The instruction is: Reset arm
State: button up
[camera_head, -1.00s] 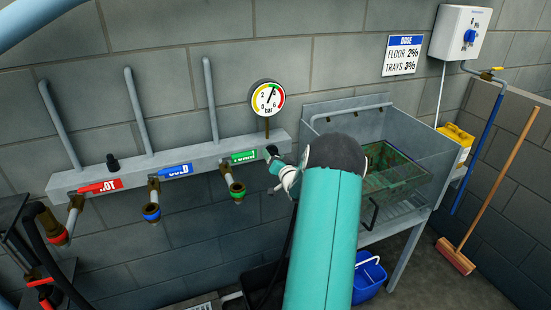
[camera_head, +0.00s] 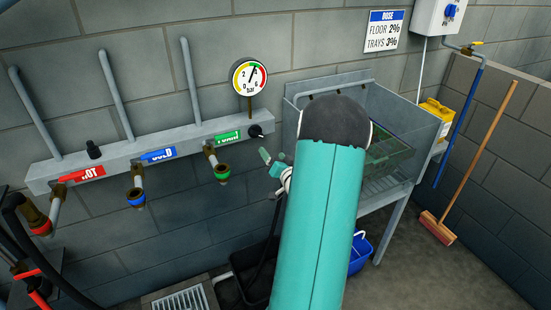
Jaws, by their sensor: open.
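My arm, with a teal link and a dark rounded joint, rises through the middle of the view. Past its left side my gripper (camera_head: 270,162) shows in part, with small teal fingers apart and nothing seen between them. It is in front of the wall, below the right end of the grey manifold (camera_head: 112,164) and to the right of the green-labelled valve (camera_head: 221,172). Much of the gripper is hidden behind my arm.
Red-labelled (camera_head: 41,226) and blue-labelled (camera_head: 136,196) valves hang to the left. A pressure gauge (camera_head: 249,77) is above. A metal sink (camera_head: 385,195) stands behind my arm at right, with a blue bucket (camera_head: 359,254) below. A broom (camera_head: 480,160) leans on the right wall.

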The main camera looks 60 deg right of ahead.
jog(key=shift+s+a, duration=0.3)
jog(key=shift+s, duration=0.15)
dwell(0.4)
